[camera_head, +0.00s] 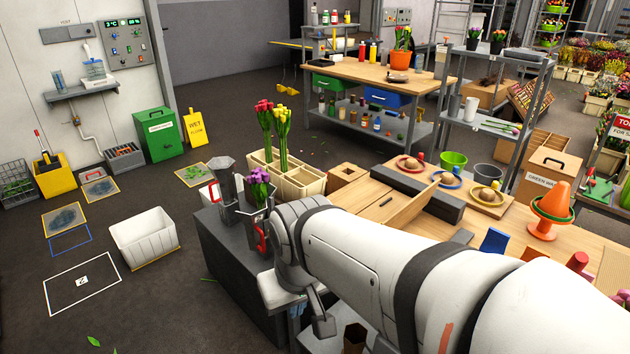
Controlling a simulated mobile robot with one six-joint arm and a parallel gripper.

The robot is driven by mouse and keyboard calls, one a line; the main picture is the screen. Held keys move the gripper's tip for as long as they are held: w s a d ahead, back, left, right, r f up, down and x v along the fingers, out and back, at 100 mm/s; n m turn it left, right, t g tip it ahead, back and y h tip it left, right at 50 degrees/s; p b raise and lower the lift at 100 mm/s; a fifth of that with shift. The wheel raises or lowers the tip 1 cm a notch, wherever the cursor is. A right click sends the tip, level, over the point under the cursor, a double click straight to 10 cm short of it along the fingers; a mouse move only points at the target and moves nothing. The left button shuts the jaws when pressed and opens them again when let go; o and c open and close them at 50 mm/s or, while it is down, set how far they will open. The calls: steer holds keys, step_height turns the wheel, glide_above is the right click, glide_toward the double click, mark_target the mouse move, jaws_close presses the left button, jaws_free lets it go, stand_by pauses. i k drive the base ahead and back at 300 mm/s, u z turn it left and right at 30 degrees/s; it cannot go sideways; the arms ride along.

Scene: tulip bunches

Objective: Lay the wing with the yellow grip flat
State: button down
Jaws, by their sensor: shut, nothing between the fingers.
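A wooden wing (411,205) stands tilted up from the light wooden worktop, just beyond my arm. A yellow grip cannot be made out clearly on it. A flat wooden panel (362,198) with a small dark handle lies to its left. My gripper (322,318) points down at the front edge of the bench, left of and nearer than the wing, well apart from it. It is shut and empty, and my own arm hides part of it and of the worktop.
A grey jug (229,185) and purple tulips (260,188) stand left of my wrist. A cream crate (290,180) holds red and yellow tulips. A dark long block (417,190) lies behind the wing.

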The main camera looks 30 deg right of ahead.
mark_target(396, 219)
steer(key=u, duration=1.8)
steer(key=i, duration=1.65)
steer(key=z, duration=2.2)
steer(key=k, duration=0.1)
steer(key=z, duration=1.95)
steer(key=i, duration=0.85)
